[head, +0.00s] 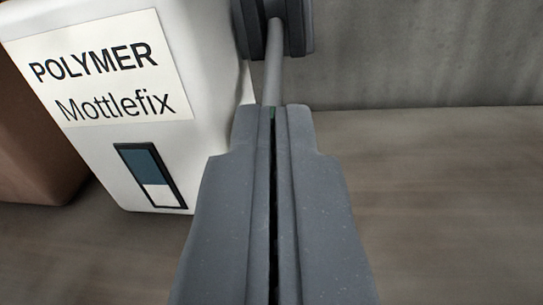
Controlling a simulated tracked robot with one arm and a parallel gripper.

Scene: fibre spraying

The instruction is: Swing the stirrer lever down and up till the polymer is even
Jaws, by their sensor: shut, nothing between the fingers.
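The white polymer container (205,110) stands at the left, labelled "POLYMER Mottlefix" (105,75). Its dark-framed window (150,177) shows two separate bands, blue above and white below. The stirrer lever (272,70) is a grey rod that hangs down from a dark grey hub (295,25) on the container's right side. My gripper (271,112) is shut and empty, its fingertips at the lever's visible lower part. The fingers hide the lever's lower end, and I cannot tell whether they touch it.
A brown object (40,150) stands behind the container at the far left. A grey wall (430,50) rises behind. The wooden surface (450,200) to the right of my gripper is clear.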

